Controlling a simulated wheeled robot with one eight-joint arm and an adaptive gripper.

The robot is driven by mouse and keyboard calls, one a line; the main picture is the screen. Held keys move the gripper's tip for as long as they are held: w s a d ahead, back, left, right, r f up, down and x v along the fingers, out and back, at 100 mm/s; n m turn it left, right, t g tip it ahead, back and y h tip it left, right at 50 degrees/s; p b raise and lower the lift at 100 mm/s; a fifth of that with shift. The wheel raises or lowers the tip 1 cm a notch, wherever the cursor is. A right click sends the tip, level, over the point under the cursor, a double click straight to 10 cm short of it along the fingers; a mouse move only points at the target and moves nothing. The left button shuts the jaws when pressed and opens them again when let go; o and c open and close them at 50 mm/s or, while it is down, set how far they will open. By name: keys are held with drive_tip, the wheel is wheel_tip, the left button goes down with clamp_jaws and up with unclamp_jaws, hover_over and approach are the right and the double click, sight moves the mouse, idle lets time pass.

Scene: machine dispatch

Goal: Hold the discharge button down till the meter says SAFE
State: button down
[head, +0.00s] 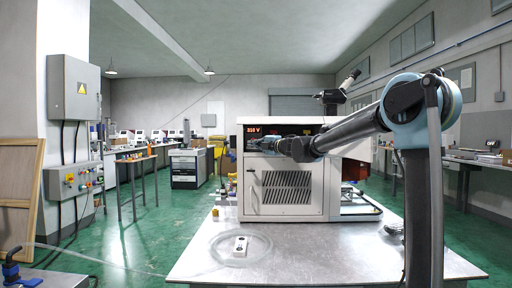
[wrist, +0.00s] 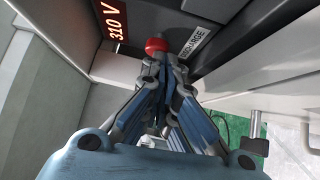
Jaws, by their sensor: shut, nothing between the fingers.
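The machine (head: 285,180) is a pale cabinet on a metal table, with a dark panel at its upper front. The meter (head: 252,130) on that panel glows red and reads 310 V; it also shows in the wrist view (wrist: 112,18). The red round discharge button (wrist: 156,46) is beside the meter, next to a white label (wrist: 197,43) reading DISCHARGE. My gripper (wrist: 162,62) is shut and empty, its fingertips at the lower edge of the button. I cannot tell whether they touch or press it. In the head view my arm hides the button.
The metal table (head: 320,255) bears a small white block with dark spots (head: 240,246) in front of the machine, inside a clear coiled tube. A grey box with coloured buttons (head: 75,180) hangs on the left wall. The table's front area is mostly clear.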

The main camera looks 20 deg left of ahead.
drive_tip(key=shift+w+a+r, duration=0.15)
drive_tip(key=shift+w+a, duration=0.05)
drive_tip(key=shift+w, duration=0.1)
drive_tip(key=shift+w+d, duration=0.1)
idle(0.4)
drive_tip(key=shift+w+d+f, duration=0.1)
drive_tip(key=shift+w+f, duration=0.5)
drive_tip(key=shift+w, duration=0.05)
drive_tip(key=shift+s+r, duration=0.25)
drive_tip(key=shift+s, duration=0.25)
drive_tip(key=shift+s+a+r, duration=0.1)
drive_tip(key=shift+s+a, duration=0.1)
drive_tip(key=shift+a, duration=0.05)
idle(0.6)
idle(1.5)
drive_tip(key=s+a+v, duration=0.1)
drive_tip(key=s+v, duration=0.1)
drive_tip(key=v, duration=1.1)
drive_tip(key=shift+a, duration=0.2)
